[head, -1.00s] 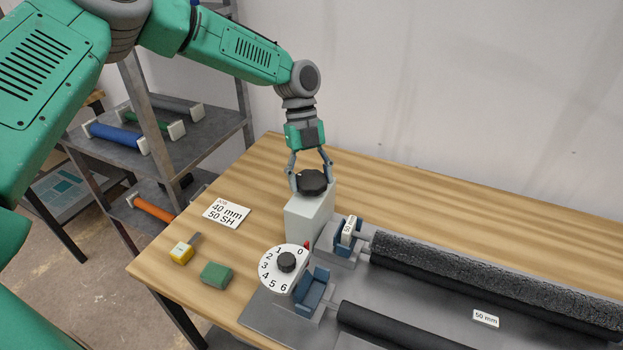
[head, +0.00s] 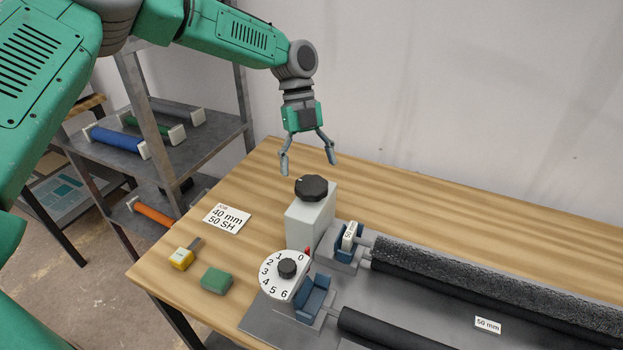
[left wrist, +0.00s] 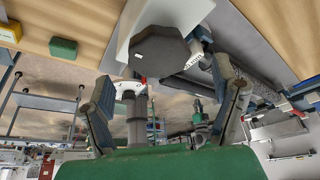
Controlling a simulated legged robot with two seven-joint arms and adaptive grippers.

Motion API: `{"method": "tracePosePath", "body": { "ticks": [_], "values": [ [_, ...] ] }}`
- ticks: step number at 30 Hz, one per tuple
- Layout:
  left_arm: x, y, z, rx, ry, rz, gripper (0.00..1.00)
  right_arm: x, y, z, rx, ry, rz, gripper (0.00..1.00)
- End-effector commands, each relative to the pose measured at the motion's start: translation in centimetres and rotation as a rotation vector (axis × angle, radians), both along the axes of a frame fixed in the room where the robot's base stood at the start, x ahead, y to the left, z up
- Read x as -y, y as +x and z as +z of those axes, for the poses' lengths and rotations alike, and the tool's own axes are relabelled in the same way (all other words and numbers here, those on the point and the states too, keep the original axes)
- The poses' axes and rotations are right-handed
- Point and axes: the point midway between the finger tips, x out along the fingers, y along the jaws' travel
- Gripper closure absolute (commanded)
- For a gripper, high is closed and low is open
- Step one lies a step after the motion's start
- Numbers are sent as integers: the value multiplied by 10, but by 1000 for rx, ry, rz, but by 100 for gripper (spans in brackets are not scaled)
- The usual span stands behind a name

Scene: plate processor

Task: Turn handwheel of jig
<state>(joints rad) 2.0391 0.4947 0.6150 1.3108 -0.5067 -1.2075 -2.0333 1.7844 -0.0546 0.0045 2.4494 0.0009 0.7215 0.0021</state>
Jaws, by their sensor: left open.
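The jig's black handwheel (head: 311,187) sits on top of a pale grey block (head: 308,222) in the head view. It also shows at the top of the left wrist view (left wrist: 158,52), with a small white mark on it. My left gripper (head: 308,168) is open and empty above the handwheel, with its fingers spread wide and apart from it. A white dial (head: 285,275) numbered 0 to 6, with a black knob, stands in front of the block. A small red pointer is at its upper right. My right gripper is not in view.
A job card (head: 227,219) reads 40 mm, 50 SH. A yellow tool (head: 182,258) and a green block (head: 217,279) lie left of the jig. Dark rollers (head: 480,275) extend right. A shelf (head: 190,140) with coloured rollers stands at left. The table behind the jig is clear.

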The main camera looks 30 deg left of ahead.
Motion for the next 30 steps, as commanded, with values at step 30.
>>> {"method": "tracePosePath", "body": {
  "ticks": [30],
  "values": [
    [-23, 21, 68, 2, -1, 0, 19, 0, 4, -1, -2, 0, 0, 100]
  ]
}}
